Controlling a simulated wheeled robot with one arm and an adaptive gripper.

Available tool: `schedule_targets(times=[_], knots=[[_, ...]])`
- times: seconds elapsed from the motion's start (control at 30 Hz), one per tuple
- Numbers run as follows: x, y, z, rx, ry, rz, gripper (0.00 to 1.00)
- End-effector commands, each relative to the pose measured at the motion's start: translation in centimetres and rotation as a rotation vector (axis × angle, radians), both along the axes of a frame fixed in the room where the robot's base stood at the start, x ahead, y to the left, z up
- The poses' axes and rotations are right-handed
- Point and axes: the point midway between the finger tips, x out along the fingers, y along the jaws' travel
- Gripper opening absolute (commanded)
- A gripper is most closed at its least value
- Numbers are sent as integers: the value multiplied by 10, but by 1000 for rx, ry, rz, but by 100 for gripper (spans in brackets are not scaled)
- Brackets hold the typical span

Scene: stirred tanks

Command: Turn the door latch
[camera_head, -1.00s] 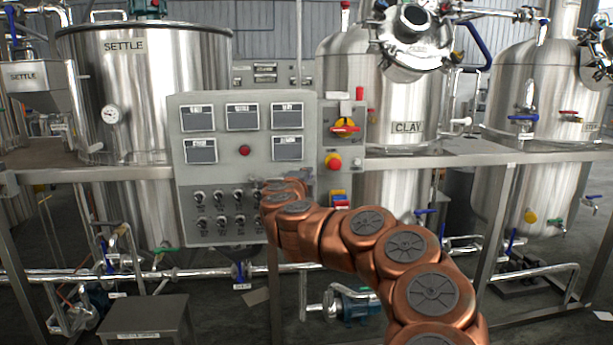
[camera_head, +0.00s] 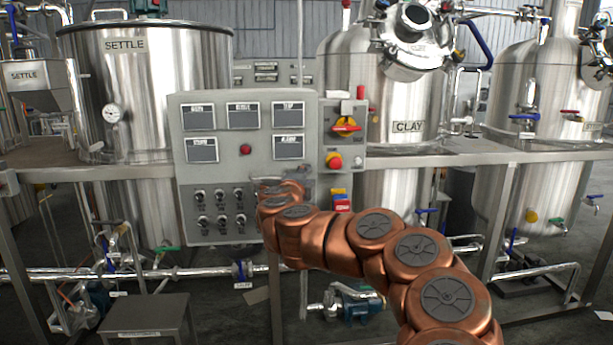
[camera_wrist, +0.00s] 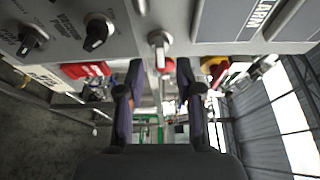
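The door latch (camera_wrist: 159,42) is a small light-metal handle on the grey panel door (camera_head: 232,160), near its edge. In the wrist view it lies just beyond my fingertips and between their lines. My gripper (camera_wrist: 159,72) is open, with a dark finger to each side and a clear gap between them. I see no contact with the latch, though the exact distance is hard to judge.
Black knobs (camera_wrist: 97,35) and switches sit beside the latch. A metal rail (camera_head: 480,155) runs alongside; steel tanks (camera_head: 150,80) stand behind. A low stool (camera_head: 146,318) is below.

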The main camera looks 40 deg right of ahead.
Motion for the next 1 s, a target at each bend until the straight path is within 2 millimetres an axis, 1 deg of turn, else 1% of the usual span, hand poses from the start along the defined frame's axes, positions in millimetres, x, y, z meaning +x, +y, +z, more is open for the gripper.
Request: schedule_targets(times=[0.1,0.6,0.8,1.0], knots=[[-8,14,0,1,0,1,35],[-40,70,1,-1,0,3,35],[-48,81,1,0,-1,-2,35],[-49,84,1,-1,0,-1,35]])
